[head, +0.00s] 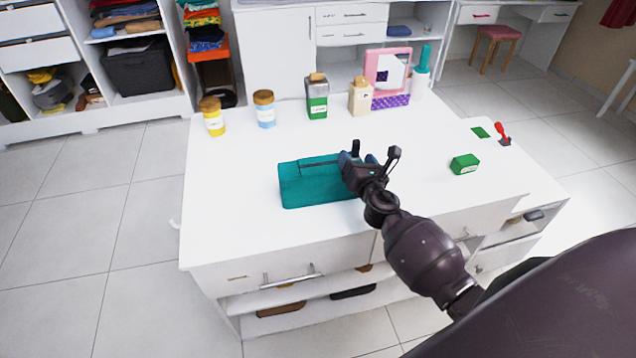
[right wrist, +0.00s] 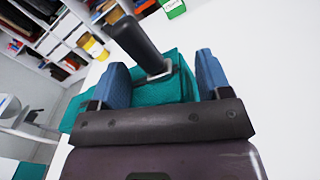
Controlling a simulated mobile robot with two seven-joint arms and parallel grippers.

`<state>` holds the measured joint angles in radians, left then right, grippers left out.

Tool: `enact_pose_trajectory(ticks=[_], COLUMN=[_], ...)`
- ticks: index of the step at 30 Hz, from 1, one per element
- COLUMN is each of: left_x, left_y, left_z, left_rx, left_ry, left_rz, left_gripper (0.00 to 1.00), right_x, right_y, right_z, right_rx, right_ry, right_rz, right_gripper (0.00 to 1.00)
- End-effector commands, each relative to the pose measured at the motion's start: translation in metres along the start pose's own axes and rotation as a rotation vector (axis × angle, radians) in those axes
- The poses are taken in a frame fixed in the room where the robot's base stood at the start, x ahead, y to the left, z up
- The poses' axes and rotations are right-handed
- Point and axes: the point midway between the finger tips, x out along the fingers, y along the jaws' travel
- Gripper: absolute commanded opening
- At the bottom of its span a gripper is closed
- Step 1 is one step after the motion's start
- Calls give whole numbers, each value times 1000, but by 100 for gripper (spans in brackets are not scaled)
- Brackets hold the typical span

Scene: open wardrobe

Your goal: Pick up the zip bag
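The zip bag (head: 305,188) is a teal, box-shaped pouch lying on the white table top. My right gripper (head: 359,165) is over the bag's right end. In the right wrist view, the right gripper's (right wrist: 163,78) two blue finger pads stand wide apart, with part of the zip bag (right wrist: 155,92) showing between and beyond them. I cannot tell whether the pads touch it. A dark cylinder-like part in front of the fingers hides some of the bag. The arm and gripper cover the bag's right end in the head view. My left gripper is not in view.
A yellow jar (head: 214,121), blue jar (head: 265,112), green bottle (head: 316,99) and beige bottle (head: 360,97) stand along the back. A pink-framed mirror (head: 375,66) stands behind. A green box (head: 464,164) lies to the right. The table's front left is clear.

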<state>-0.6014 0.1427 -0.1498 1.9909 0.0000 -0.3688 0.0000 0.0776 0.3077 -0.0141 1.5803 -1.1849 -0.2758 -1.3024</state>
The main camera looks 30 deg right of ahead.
Motion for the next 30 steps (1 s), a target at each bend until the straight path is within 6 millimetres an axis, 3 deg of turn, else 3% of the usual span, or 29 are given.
enact_pose_trajectory(ticks=[1,12,23,25,26,30], left_x=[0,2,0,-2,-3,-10], left_y=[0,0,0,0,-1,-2], left_z=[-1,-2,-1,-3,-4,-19], left_rx=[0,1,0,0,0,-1], left_ry=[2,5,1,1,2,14], left_rz=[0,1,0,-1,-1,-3], left_gripper=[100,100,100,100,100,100], right_x=[0,-1,-1,-1,-1,0], right_y=[0,0,0,2,3,10], right_z=[0,-2,-1,3,6,26], right_rx=[0,-2,-2,-2,-2,-2], right_ry=[0,3,5,4,3,-3], right_rz=[0,0,0,1,1,4], right_gripper=[63,8,7,6,0,0])
